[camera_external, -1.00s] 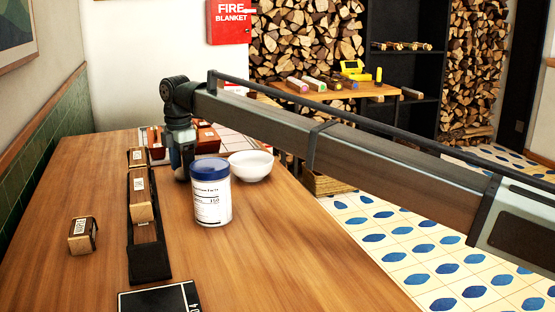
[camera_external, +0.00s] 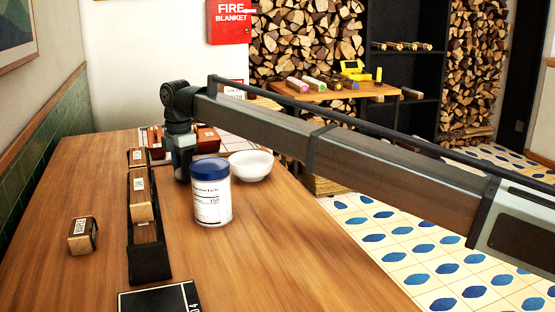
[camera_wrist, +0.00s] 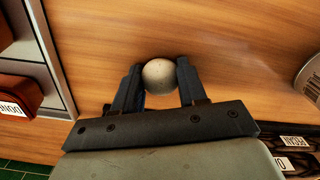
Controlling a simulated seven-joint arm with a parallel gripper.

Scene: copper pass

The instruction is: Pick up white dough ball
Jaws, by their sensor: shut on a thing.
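The white dough ball (camera_wrist: 159,76) shows in the wrist view as a pale round ball between the two dark fingers of my gripper (camera_wrist: 158,84). The fingers touch it on both sides, and wood tabletop shows around it. I cannot tell whether it rests on the table or is slightly above it. In the external view my gripper (camera_external: 183,172) points down over the table behind the blue-lidded jar, and the ball is hidden there.
A white jar with a blue lid (camera_external: 211,192) and a white bowl (camera_external: 251,165) stand close to my gripper's right. A black rack (camera_external: 151,262) with labelled wooden blocks lies to the left. A loose block (camera_external: 83,235) sits farther left. The front right table is clear.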

